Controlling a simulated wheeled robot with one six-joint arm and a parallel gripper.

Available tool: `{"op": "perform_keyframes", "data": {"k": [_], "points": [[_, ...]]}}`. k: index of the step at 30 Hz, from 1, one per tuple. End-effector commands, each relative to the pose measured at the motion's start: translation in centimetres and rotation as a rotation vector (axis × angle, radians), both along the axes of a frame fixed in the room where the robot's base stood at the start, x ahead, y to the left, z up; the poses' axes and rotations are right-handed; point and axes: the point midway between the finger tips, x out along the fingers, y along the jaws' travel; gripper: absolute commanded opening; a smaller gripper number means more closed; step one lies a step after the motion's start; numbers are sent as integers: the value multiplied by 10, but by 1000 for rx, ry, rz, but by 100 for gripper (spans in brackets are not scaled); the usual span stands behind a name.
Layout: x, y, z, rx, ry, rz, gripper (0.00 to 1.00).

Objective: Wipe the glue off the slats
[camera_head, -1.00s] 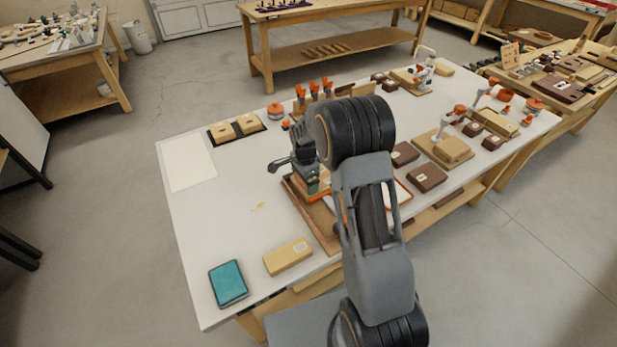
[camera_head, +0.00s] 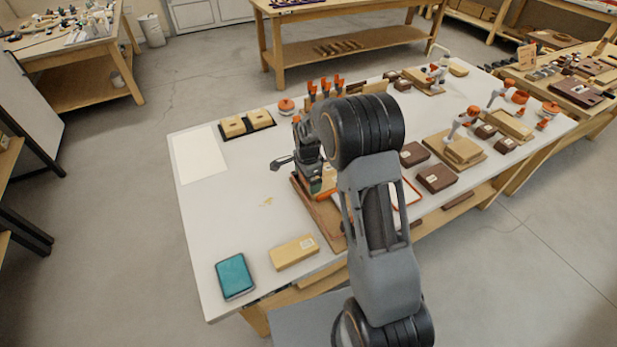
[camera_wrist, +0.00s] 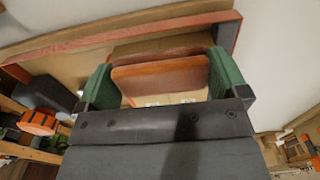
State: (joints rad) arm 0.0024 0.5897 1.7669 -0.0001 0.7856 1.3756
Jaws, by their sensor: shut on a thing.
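My gripper (camera_wrist: 160,80) has two green fingers, and they are closed on an orange-brown pad (camera_wrist: 160,76) that spans the gap between them. In the head view my gripper (camera_head: 322,180) is low over a brown wooden tray or board (camera_head: 325,222) on the white bench, partly hidden by my arm. The wrist view shows tan wood with an orange-red strip (camera_wrist: 140,33) behind the pad. Whether the pad touches the wood, I cannot tell. No slats can be made out clearly. A small yellowish smear (camera_head: 267,201) lies on the bench top left of the tray.
A teal flat case (camera_head: 235,277) and a tan block (camera_head: 294,251) lie at the bench's near end. A white sheet (camera_head: 198,154) and two tan blocks (camera_head: 233,126) are toward the far left. Brown boxes (camera_head: 436,178) and clamps stand to the right. The bench's left part is mostly clear.

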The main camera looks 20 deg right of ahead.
Motion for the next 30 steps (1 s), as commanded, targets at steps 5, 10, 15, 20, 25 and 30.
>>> {"op": "perform_keyframes", "data": {"k": [5,10,15,20,25,30], "points": [[0,0,14,0,-2,0,74],[0,0,29,0,-2,0,74],[0,0,43,-1,-2,0,74],[0,0,55,0,-1,0,74],[0,0,58,0,-1,0,74],[0,0,58,0,-1,0,74]]}}
